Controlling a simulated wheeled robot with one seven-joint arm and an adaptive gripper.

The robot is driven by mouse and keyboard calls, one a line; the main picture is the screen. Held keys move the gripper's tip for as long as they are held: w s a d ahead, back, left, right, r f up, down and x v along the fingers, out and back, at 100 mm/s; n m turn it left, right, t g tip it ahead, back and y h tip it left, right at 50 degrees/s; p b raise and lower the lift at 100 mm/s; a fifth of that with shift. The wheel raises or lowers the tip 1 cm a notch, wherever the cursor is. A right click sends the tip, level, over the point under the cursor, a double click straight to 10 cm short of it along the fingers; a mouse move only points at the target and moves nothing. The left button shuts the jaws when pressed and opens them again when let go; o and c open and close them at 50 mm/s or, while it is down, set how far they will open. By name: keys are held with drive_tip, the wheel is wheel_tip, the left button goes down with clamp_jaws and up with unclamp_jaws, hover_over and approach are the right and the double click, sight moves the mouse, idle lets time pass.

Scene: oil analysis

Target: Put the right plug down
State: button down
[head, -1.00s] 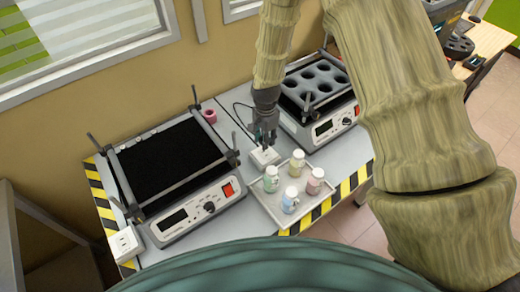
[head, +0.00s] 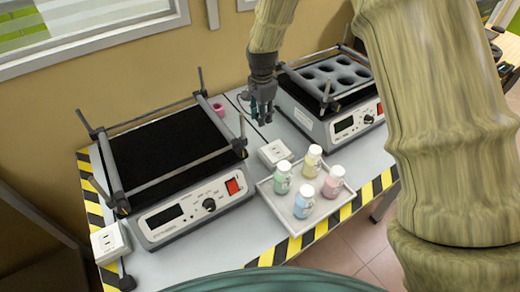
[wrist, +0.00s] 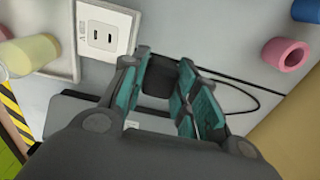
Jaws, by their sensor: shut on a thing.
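My gripper (head: 262,112) is above the table, between the two machines and behind the white socket box (head: 275,152). In the wrist view its teal fingers (wrist: 165,75) are closed around a black plug (wrist: 156,82). A thin black cable (wrist: 235,82) loops off to the right of the plug. The socket box also shows in the wrist view (wrist: 104,30), its two slots empty, with the plug apart from it. In the head view the plug is hard to tell from the dark gripper.
A tray (head: 291,221) with several capped bottles stands in front of the socket box. A black-topped machine (head: 180,212) is at left, and a machine with round holes (head: 345,125) at right. A pink ring (head: 218,108) lies near the wall. Another socket box (head: 110,242) is at front left.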

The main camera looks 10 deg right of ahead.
sight(260, 142)
drive_tip(key=shift+w+a+b, duration=0.2)
drive_tip(key=shift+w+b, duration=0.15)
drive_tip(key=shift+b, duration=0.1)
drive_tip(key=shift+f+p, duration=0.55)
drive_tip(key=shift+f, duration=4.25)
drive_tip(key=shift+f, duration=0.6)
drive_tip(key=c, duration=1.1)
unclamp_jaws()
wheel_tip(260, 142, up, 13)
drive_tip(key=shift+r+b, duration=0.1)
drive_tip(key=shift+b, duration=0.55)
